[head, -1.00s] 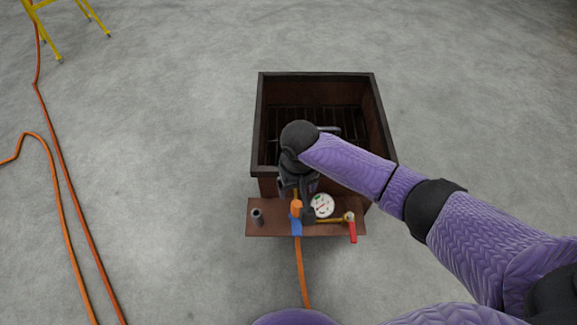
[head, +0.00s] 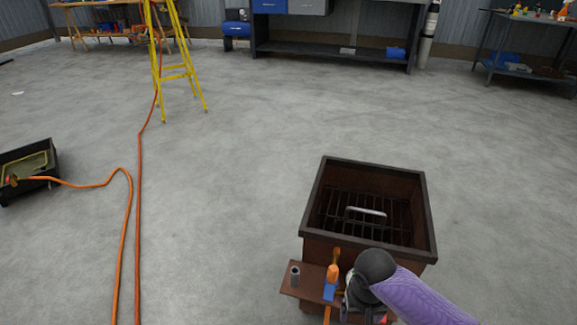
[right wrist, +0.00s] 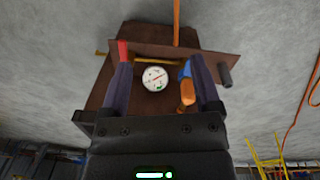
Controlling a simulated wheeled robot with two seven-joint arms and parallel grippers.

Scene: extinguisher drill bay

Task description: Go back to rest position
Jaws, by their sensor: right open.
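My right gripper (head: 352,298) is at the front of a brown metal burn box (head: 430,215), by its small shelf (head: 300,283). In the right wrist view its two fingers (right wrist: 163,78) are apart with nothing held between them. A white dial gauge (right wrist: 155,78) shows in the gap beyond them. A red-handled valve (right wrist: 123,50) shows by the left finger, and an orange-and-blue fitting (right wrist: 187,92) by the right one. The orange fitting also shows in the head view (head: 333,274). Whether the fingers touch either is unclear. My left gripper is out of view.
A dark stub pipe (head: 295,276) stands on the shelf. A grate with a metal handle (head: 366,212) lies in the box. Orange hoses (head: 138,220) cross the floor at left. A black tray (head: 30,165) and yellow ladder (head: 180,72) stand beyond. The middle floor is clear.

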